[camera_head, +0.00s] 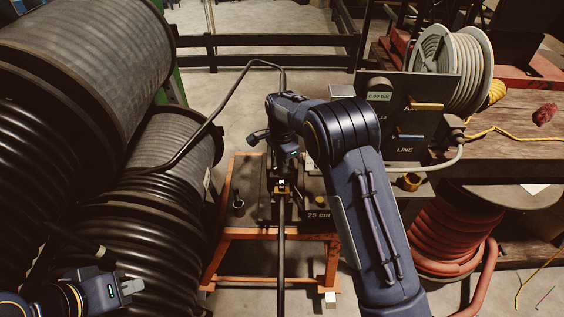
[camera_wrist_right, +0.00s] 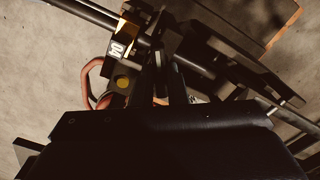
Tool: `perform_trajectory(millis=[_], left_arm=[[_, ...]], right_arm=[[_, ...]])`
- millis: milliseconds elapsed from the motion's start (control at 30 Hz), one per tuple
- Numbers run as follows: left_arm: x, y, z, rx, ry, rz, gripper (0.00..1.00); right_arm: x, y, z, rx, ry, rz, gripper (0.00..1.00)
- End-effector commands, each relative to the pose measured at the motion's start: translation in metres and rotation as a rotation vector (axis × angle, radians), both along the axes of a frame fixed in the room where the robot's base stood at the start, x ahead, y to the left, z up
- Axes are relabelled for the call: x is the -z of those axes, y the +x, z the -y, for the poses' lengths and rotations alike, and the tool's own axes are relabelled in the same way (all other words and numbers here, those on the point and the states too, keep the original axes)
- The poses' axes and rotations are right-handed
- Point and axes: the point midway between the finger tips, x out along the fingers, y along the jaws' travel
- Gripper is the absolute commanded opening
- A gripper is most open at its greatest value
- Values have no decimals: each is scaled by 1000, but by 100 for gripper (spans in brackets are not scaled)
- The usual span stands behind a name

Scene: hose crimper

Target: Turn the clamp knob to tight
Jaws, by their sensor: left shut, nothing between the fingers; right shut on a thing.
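The clamp (camera_head: 283,190), a small dark block with a yellow mark, sits on the orange-framed bench in the middle of the head view. A black hose (camera_head: 281,260) runs from it toward me. My right gripper (camera_head: 284,158) points down just above the clamp and is shut on what appears to be the clamp knob, which the gripper mostly hides. In the right wrist view the dark fingers (camera_wrist_right: 165,85) reach down to the clamp, beside a block with a yellow disc (camera_wrist_right: 122,82). The knob's setting cannot be read. My left gripper (camera_head: 120,290) is shut and empty at lower left.
Large black hose reels (camera_head: 85,60) fill the left side. A panel with a "0.00 bar" display (camera_head: 379,96) stands right of my right arm, with a pale hose reel (camera_head: 455,60) behind it. A red hose coil (camera_head: 440,235) stands at lower right. The orange bench frame (camera_head: 225,235) surrounds the clamp area.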

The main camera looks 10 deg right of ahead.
Motion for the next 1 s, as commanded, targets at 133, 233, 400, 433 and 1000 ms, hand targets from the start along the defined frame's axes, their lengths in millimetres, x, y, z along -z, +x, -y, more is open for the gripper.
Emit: perform_trajectory(millis=[133, 233, 400, 433, 1000], left_arm=[[0, 0, 0, 0, 0, 0, 0], [0, 0, 0, 0, 0, 0, 0], [0, 0, 0, 0, 0, 0, 0], [0, 0, 0, 0, 0, 0, 0], [0, 0, 0, 0, 0, 0, 0]], right_arm=[[-1, 1, 0, 28, -1, 5, 0], [-1, 1, 0, 37, -1, 6, 0], [-1, 1, 0, 40, -1, 6, 0], [-1, 1, 0, 40, -1, 6, 0], [0, 0, 0, 38, -1, 1, 35]])
